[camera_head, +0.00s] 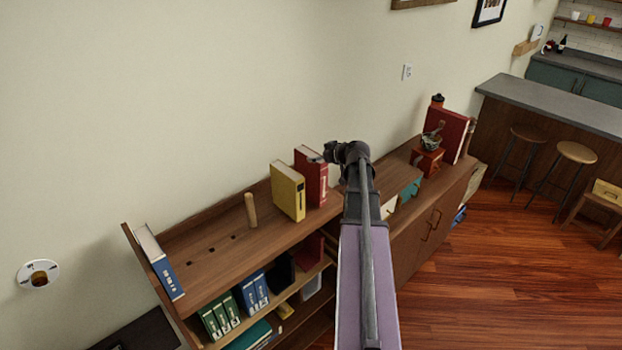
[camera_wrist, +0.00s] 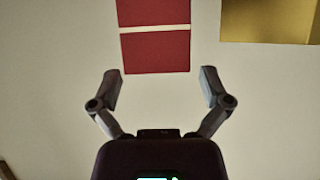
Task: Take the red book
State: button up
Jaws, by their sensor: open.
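A red book (camera_head: 311,176) stands upright on the top of the low bookshelf, just right of a yellow book (camera_head: 287,191). My gripper (camera_head: 330,153) is beside the red book's upper right part in the head view. In the wrist view the red book (camera_wrist: 156,48) shows as two red areas with a pale strip between them. It lies just beyond my open fingertips (camera_wrist: 159,74), centred between them. No contact shows, and nothing is between the fingers. The yellow book (camera_wrist: 268,22) is at the upper right there.
A wooden peg (camera_head: 251,210) stands left of the yellow book. A blue-and-white binder (camera_head: 160,262) leans at the shelf's left end. The wall is close behind the books.

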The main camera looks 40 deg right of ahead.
aim_at(313, 154)
jog(key=shift+b+x, duration=0.7)
jog(key=shift+x, duration=1.25)
jog(key=shift+r, duration=0.1)
grip_shut()
jog(key=shift+r, duration=0.1)
jog(key=shift+r+p, duration=1.65)
jog(key=shift+p, duration=0.2)
jog(key=s+a+r+p, duration=0.1)
jog(key=s+a, duration=0.2)
jog(key=s, duration=1.2)
jog(key=shift+s+r, duration=0.25)
jog(key=shift+s, duration=0.05)
jog(key=shift+f, duration=0.2)
